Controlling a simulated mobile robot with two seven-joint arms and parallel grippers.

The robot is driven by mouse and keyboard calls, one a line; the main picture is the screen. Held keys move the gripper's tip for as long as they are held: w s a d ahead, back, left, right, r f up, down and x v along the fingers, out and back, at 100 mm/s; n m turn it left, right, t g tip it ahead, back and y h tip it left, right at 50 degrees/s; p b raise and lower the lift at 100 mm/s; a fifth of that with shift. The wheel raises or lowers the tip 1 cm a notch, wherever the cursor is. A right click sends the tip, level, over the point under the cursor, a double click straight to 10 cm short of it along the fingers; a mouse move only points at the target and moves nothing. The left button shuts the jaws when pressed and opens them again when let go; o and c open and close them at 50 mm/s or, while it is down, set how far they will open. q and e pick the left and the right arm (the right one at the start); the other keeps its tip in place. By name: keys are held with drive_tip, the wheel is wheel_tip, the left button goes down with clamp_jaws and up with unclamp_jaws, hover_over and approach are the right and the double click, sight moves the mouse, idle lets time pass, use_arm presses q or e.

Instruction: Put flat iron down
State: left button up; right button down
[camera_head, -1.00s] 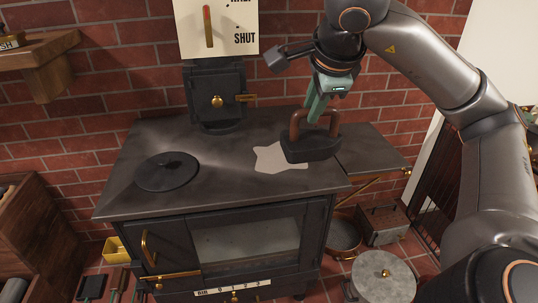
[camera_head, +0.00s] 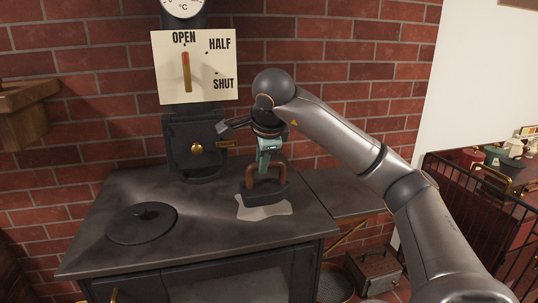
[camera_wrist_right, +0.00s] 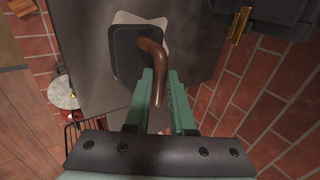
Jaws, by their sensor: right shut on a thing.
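The flat iron (camera_head: 268,194) has a dark base and a brown handle. It is over the back part of a pale, irregular patch (camera_head: 264,211) on the dark stove top (camera_head: 215,235). I cannot tell whether its base touches the surface. My right gripper (camera_head: 269,165) comes from above and is shut on the handle. In the right wrist view, the green fingers (camera_wrist_right: 162,82) are at the brown handle, with the iron's dark base (camera_wrist_right: 128,55) beyond and the pale patch partly showing behind it. My left gripper is not in view.
A round plate (camera_head: 142,222) lies on the stove's left. The flue with its damper sign (camera_head: 200,75) and a brass-knobbed door (camera_head: 193,148) stands behind. A lower side ledge (camera_head: 345,190) adjoins on the right, beside a dark rack (camera_head: 465,215). The stove's front middle is clear.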

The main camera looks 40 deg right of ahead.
sight(258, 182)
drive_tip(key=shift+w+d+f, duration=0.15)
drive_tip(key=shift+w+f, duration=0.3)
drive_tip(key=shift+w, duration=0.15)
drive_tip(key=shift+w+f, duration=0.15)
drive_tip(key=shift+f, duration=1.55)
drive_tip(key=c, duration=1.2)
unclamp_jaws()
drive_tip(key=shift+f, duration=0.35)
drive_tip(key=o, duration=0.4)
drive_tip(key=shift+o, duration=0.2)
drive_tip(key=shift+r, duration=0.15)
